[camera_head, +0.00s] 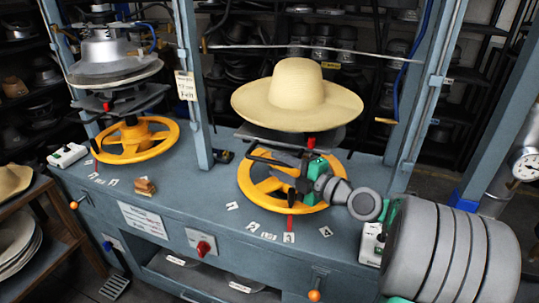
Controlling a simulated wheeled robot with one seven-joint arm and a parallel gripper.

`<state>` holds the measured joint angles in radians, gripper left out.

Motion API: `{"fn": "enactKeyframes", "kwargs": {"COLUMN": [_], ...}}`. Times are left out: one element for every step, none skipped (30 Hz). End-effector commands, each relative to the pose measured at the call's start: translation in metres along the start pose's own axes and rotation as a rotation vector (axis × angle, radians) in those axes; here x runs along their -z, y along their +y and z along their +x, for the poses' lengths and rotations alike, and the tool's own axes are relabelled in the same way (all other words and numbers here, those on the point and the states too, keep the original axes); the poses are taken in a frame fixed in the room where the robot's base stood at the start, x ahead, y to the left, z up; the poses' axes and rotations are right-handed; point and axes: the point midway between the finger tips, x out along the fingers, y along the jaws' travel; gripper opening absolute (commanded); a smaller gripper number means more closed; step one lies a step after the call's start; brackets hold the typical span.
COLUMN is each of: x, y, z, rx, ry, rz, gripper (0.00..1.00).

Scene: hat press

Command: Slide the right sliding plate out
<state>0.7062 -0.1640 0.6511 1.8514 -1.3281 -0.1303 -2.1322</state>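The right sliding plate (258,134) is a dark grey plate low under the tan felt hat (298,92). It sits above the right yellow handwheel (255,190). A small red knob (311,142) shows at the plate's front edge. My gripper (277,162), dark with green parts behind it, is in front of and just below the plate, over the handwheel. Its fingers point left. Dark parts overlap there, so I cannot tell whether the fingers are open or shut, or whether they touch the plate. My arm comes in from the lower right.
The left station has a metal press form (112,48), a dark plate and another yellow handwheel (135,143). Blue-grey posts (192,85) flank the stations. A gauge (527,165) stands at right.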

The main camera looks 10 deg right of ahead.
Motion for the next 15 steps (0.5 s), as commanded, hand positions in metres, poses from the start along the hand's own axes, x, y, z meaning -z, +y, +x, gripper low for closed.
{"fn": "enactKeyframes", "kwargs": {"x": [0.003, 0.003, 0.002, 0.002, 0.001, 0.001, 0.001, 0.000, 0.000, 0.000, -0.001, -0.001, -0.001, -0.001, -0.001], "y": [0.003, 0.003, 0.003, 0.003, 0.002, 0.001, 0.001, 0.001, 0.000, 0.000, 0.000, 0.000, 0.000, 0.000, 0.000], "z": [0.010, 0.016, 0.022, 0.026, 0.029, 0.033, 0.035, 0.036, 0.036, 0.037, 0.037, 0.036, 0.036, 0.036, 0.036], "rx": [0.002, 0.003, 0.002, 0.003, 0.002, 0.002, 0.002, 0.002, 0.002, 0.002, 0.002, 0.002, 0.002, 0.002, 0.002], "ry": [0.006, 0.005, 0.005, 0.004, 0.002, 0.002, 0.001, 0.000, -0.001, -0.002, -0.002, -0.003, -0.003, -0.004, -0.004], "rz": [0.002, 0.001, 0.002, 0.001, 0.001, 0.002, 0.002, 0.001, 0.001, 0.001, 0.000, 0.000, 0.001, 0.001, 0.001], "gripper": [0.34, 0.34, 0.34, 0.34, 0.34, 0.34, 0.34, 0.34, 0.34, 0.34, 0.34, 0.34, 0.34, 0.34, 0.33]}}
